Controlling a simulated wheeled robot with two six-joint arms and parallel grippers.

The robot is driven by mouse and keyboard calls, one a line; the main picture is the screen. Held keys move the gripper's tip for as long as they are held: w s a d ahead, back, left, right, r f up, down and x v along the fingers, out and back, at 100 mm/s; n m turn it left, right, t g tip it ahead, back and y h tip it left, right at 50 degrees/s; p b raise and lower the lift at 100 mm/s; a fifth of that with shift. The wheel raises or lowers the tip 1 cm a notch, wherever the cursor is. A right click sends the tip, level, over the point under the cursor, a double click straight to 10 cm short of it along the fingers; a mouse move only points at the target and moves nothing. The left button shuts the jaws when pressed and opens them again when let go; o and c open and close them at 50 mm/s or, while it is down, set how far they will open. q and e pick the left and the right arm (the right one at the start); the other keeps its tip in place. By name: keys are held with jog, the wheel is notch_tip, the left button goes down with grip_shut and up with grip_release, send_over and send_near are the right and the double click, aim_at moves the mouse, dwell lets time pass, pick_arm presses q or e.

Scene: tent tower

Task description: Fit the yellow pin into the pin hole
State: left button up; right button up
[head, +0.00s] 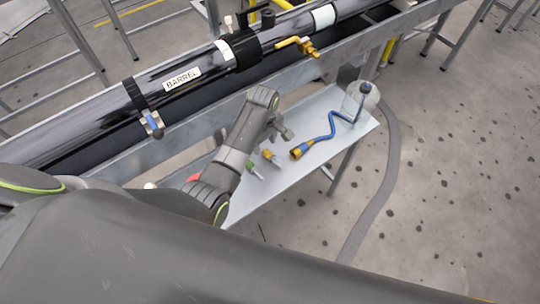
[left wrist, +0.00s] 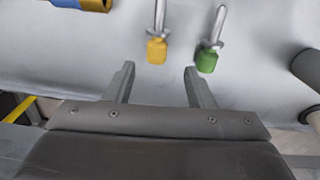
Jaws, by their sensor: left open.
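The yellow pin (head: 270,156) lies on the grey side table (head: 325,110), and a green pin (head: 256,169) lies beside it. In the left wrist view, the yellow pin (left wrist: 157,50) has a yellow head toward me and a metal shaft pointing away. The green pin (left wrist: 207,60) is to its right. My left gripper (left wrist: 159,68) is open and empty, and the yellow head appears between and just beyond its fingertips. In the head view, my left gripper (head: 281,131) is over the table near the pins. I cannot make out the pin hole. My right gripper is not in view.
A blue hose (head: 331,128) with an orange-yellow end lies on the table, right of the pins. A long black tube (head: 100,112) labelled BARREL runs behind the table in a metal trough. A blue-handled clamp (head: 153,124) and brass valve (head: 301,44) are on it.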

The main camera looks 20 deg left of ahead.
aim_at(265, 150)
pick_arm(q)
jog(key=shift+w+a+f, duration=0.1)
jog(key=shift+w+f, duration=0.1)
jog(key=shift+f, duration=1)
jog(key=shift+w+f, duration=0.15)
jog(key=shift+f, duration=1.05)
grip_shut()
